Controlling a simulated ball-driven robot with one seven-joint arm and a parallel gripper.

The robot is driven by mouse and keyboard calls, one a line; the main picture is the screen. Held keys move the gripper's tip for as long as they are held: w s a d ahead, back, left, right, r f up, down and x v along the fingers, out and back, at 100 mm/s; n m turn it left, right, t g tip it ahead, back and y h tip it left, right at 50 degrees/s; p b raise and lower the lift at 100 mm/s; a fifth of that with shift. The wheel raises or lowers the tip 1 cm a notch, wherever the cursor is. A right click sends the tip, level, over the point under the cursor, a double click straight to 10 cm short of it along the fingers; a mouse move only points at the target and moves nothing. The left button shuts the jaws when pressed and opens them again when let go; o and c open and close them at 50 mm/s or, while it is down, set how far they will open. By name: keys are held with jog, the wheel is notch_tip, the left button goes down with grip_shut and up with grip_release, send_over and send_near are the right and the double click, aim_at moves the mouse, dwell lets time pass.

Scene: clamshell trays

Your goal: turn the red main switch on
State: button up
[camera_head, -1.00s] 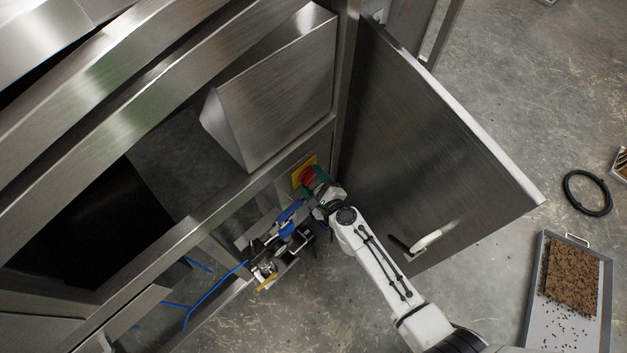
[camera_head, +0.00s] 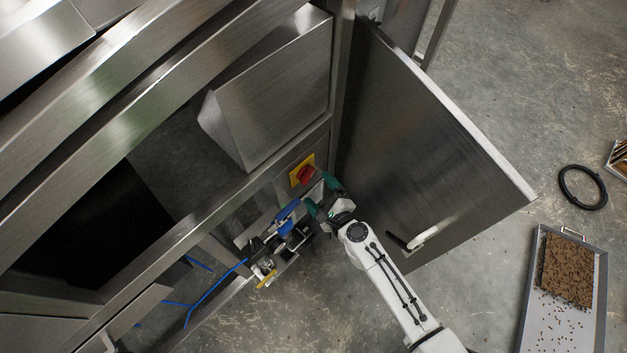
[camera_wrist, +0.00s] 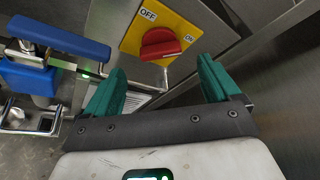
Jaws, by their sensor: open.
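The red main switch (camera_head: 306,174) sits on a yellow plate (camera_head: 295,178) on the steel frame beside the open door. In the wrist view the red knob (camera_wrist: 160,43) is fully visible on the yellow plate (camera_wrist: 185,22), with "OFF" at its upper left and "ON" at its right. Its grip bar lies roughly across the picture; I cannot tell surely which mark it points to. My gripper (camera_wrist: 160,88) has its two green fingers wide apart and empty, with the knob ahead of the gap and not touched. In the head view my gripper (camera_head: 322,196) is just below right of the switch.
A blue-handled valve (camera_head: 288,210) is close at the left of my gripper; its blue handle (camera_wrist: 62,38) also shows in the wrist view. The open steel door (camera_head: 420,130) stands close on the right. A tray (camera_head: 530,310) and a black ring (camera_head: 583,186) lie on the floor.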

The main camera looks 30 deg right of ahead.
jog(key=v, duration=0.5)
jog(key=shift+s, duration=0.25)
dwell(0.3)
